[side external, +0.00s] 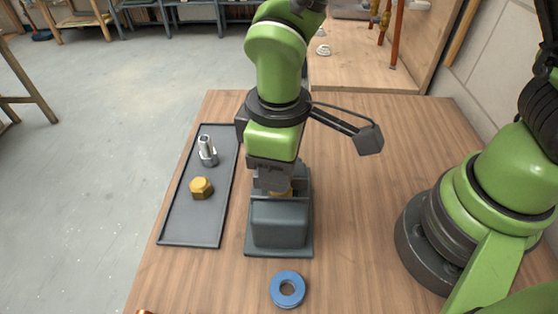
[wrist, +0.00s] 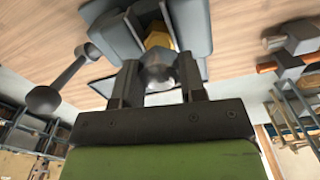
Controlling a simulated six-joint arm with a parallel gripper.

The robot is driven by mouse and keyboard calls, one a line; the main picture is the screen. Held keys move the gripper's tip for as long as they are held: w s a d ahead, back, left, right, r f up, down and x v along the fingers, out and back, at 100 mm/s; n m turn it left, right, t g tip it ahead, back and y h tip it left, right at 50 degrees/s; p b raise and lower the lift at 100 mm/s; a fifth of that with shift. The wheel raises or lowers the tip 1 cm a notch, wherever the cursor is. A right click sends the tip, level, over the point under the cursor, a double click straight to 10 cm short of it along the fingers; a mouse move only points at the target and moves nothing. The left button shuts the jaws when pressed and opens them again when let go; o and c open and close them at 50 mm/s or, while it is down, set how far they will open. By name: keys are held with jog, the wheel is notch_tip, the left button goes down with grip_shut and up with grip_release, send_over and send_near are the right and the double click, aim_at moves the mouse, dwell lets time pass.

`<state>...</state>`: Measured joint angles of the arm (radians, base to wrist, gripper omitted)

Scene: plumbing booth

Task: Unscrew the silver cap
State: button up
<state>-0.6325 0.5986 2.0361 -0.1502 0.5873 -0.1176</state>
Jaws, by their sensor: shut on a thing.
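The silver cap (wrist: 157,76) shows in the wrist view between the two fingers of my gripper (wrist: 159,84), in front of a brass fitting (wrist: 157,38). My gripper is shut on the cap. The fitting sits in a dark grey vise (wrist: 195,28). In the side view my gripper (side external: 273,183) points down over the vise (side external: 280,224). I cannot tell whether the cap is still threaded on the fitting.
A dark tray (side external: 188,228) left of the vise holds a brass hex piece (side external: 201,188) and a silver fitting (side external: 207,151). A blue ring (side external: 287,289) lies on the table in front of the vise. The wooden table (side external: 365,215) is clear to the right of the vise.

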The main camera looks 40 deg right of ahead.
jog(key=n, duration=0.6)
jog(key=shift+r, duration=0.1)
jog(key=n, duration=0.6)
jog(key=o, duration=1.6)
jog(key=shift+r, duration=0.1)
jog(key=shift+r, duration=2.5)
